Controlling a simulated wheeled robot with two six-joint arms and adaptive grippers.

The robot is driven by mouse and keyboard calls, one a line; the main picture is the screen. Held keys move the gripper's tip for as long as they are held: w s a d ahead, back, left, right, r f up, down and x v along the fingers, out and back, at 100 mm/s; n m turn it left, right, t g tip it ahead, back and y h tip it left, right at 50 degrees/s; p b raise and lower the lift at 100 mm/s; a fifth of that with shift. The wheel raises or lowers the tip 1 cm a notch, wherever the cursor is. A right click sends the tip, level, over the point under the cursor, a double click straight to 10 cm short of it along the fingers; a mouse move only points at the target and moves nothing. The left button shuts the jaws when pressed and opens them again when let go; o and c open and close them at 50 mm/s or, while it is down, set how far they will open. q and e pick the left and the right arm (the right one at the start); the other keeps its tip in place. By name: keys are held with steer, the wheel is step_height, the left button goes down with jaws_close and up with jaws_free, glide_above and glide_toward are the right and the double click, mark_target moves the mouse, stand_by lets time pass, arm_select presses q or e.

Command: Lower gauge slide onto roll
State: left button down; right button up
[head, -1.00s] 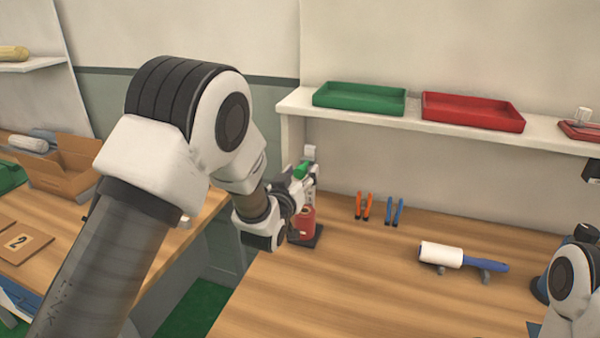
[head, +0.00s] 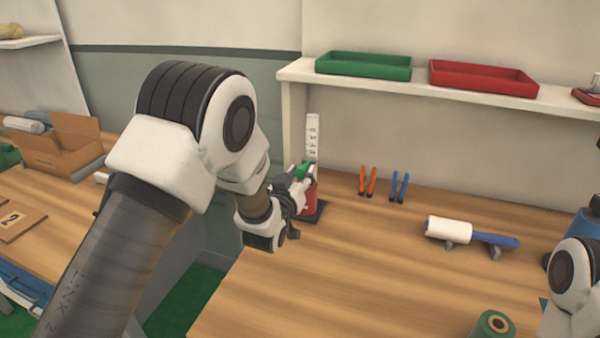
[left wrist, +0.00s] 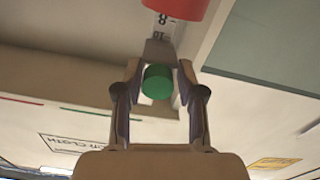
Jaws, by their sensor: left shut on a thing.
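The gauge's upright white scale (head: 312,135) stands on a dark base (head: 315,213) at the back left of the table. A red roll (head: 310,198) stands at its foot. My left gripper (head: 300,178) is shut on the green knob (head: 303,170) of the slide, just above the roll. In the left wrist view the green knob (left wrist: 157,82) lies between the fingers, beside the grey slide (left wrist: 159,49). A short strip of scale shows there between the slide and the red roll (left wrist: 178,7). My right gripper is not seen; only part of that arm shows.
Orange pliers (head: 368,181) and blue pliers (head: 400,187) stand by the back wall. A lint roller (head: 447,229) rests on supports farther right. A shelf (head: 292,71) carries green and red trays. The middle of the table is clear.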

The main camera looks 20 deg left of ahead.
arm_select(q)
steer(key=c, duration=0.8)
jaws_free()
steer(key=shift+d, duration=0.1)
steer(key=shift+c, duration=0.2)
steer(key=shift+d, duration=0.15)
steer(key=s, duration=1.2)
steer(key=shift+a, duration=0.25)
